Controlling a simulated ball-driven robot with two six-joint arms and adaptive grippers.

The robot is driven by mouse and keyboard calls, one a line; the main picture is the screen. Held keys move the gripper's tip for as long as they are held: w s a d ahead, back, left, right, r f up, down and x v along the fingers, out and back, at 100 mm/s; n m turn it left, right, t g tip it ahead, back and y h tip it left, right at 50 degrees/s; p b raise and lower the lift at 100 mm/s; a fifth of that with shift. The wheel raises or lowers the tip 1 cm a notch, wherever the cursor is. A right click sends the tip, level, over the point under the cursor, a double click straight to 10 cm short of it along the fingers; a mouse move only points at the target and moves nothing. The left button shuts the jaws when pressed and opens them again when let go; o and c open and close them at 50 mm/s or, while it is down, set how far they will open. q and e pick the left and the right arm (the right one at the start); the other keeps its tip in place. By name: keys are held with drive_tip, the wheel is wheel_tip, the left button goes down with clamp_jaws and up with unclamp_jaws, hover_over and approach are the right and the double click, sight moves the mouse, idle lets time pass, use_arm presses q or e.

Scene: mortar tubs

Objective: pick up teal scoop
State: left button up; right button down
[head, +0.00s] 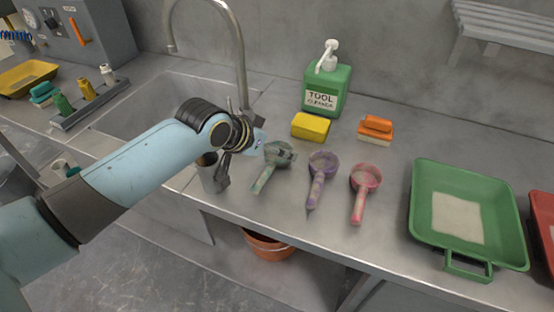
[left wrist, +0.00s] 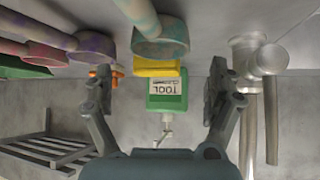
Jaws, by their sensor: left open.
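The teal scoop (head: 264,178) lies on the steel counter, left of the purple scoop (head: 322,165) and the red scoop (head: 364,180). Its handle points toward the counter's front edge. My left gripper (head: 258,152) is open at the bowl end of the teal scoop and partly covers the bowl in the head view. In the left wrist view, which is upside down, the teal scoop (left wrist: 160,42) shows beyond the gap between the open fingers (left wrist: 160,82). Nothing is held between them. My right gripper is not in view.
A metal cup (head: 211,176) stands close left of the gripper. The sink and faucet (head: 239,60) are back left. A green tray (head: 422,205) is right.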

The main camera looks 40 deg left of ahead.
use_arm(q)
drive_tip(key=x, duration=0.5)
drive_tip(key=shift+w+f, duration=0.15)
drive_tip(key=shift+f, duration=0.3)
drive_tip(key=c, duration=1.3)
drive_tip(key=shift+r, duration=0.1)
